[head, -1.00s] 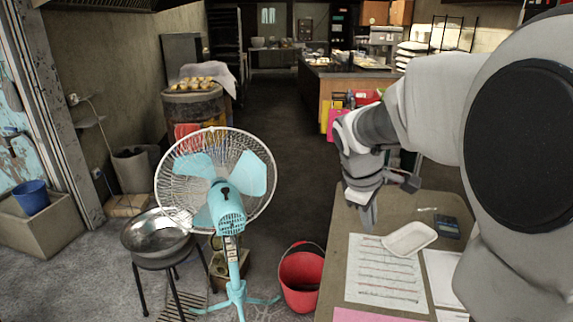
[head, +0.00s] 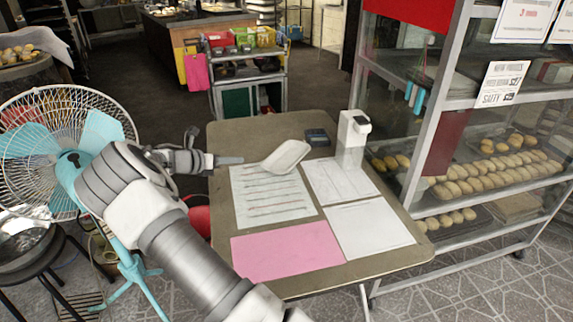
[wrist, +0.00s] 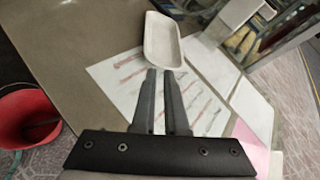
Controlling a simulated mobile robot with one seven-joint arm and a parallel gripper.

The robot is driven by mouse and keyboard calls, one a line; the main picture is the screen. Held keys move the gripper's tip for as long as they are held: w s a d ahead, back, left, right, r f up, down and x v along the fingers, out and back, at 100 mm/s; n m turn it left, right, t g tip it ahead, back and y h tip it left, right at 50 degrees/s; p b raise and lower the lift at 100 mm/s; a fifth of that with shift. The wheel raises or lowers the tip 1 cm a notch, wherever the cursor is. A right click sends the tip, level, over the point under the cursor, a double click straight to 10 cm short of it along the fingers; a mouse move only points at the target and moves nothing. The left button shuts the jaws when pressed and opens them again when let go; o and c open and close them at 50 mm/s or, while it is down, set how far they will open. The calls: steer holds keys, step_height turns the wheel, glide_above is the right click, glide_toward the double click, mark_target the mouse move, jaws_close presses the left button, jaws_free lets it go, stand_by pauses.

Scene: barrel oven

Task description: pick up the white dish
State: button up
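The white dish (head: 287,157) is a shallow, rounded rectangular tray. Whether the tips touch the dish cannot be told.
A lined sheet (head: 268,198), white papers (head: 365,228) and a pink sheet (head: 285,252) cover the table. A dark calculator-like item (head: 317,137) and a white box-shaped device (head: 352,140) stand behind the dish. A glass bread cabinet (head: 440,150) is at right, a fan (head: 60,150) at left.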

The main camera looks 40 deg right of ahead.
steer(key=w+f+n, duration=0.1)
steer(key=w+f+n+t, duration=0.1)
steer(key=shift+a+f+h+b, duration=0.2)
steer(key=shift+f+h+b, duration=0.1)
steer(key=shift+f+h, duration=0.1)
steer(key=b, duration=0.3)
glide_toward(269, 158)
steer(key=x, duration=0.4)
steer(key=shift+w, duration=0.1)
steer(key=b+x, duration=0.2)
steer(key=x, duration=0.2)
steer(key=shift+f, duration=0.15)
steer(key=shift+w+d+f, duration=0.1)
steer(key=shift+w+d, duration=0.05)
steer(key=shift+d, duration=0.35)
jaws_close()
